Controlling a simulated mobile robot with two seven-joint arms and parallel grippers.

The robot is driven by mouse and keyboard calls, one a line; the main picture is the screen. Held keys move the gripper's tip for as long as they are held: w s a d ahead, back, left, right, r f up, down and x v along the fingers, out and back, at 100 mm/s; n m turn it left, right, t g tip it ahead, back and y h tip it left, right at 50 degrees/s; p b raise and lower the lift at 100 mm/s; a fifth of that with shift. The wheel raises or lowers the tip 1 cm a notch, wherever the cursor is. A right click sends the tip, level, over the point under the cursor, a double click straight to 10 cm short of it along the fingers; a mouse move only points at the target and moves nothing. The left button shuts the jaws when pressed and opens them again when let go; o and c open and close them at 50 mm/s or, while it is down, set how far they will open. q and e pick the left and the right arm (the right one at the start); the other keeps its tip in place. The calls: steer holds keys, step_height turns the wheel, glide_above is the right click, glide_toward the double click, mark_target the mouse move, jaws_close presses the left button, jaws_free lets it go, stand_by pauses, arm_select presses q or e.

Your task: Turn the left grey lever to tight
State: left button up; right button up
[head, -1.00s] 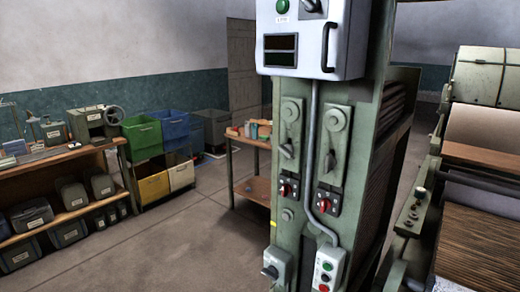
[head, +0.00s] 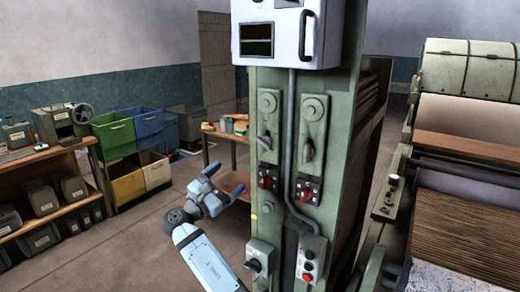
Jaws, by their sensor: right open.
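The left grey lever (head: 265,142) hangs from a green plate on the front of the green machine column (head: 287,85). Its handle points roughly downward. A second grey lever (head: 307,150) sits to its right on a matching plate, also pointing down. Any tight marking is too small to read. My right gripper (head: 225,178) is open and empty, left of the column and lower than the left lever, apart from it. My left gripper is not in view.
A control box (head: 275,38) is above. A wooden table (head: 232,140) and bins (head: 114,135) stand behind left; rollers stand at right.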

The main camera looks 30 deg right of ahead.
mark_target(262, 145)
steer(key=shift+g, duration=0.3)
steer(key=p+x, duration=0.2)
steer(key=x, duration=0.4)
steer(key=r+p+x, duration=0.1)
steer(key=p+x, duration=0.1)
steer(key=x, duration=0.5)
steer(key=shift+a+r, duration=0.25)
steer(key=shift+d, duration=0.5)
steer(key=c, duration=0.9)
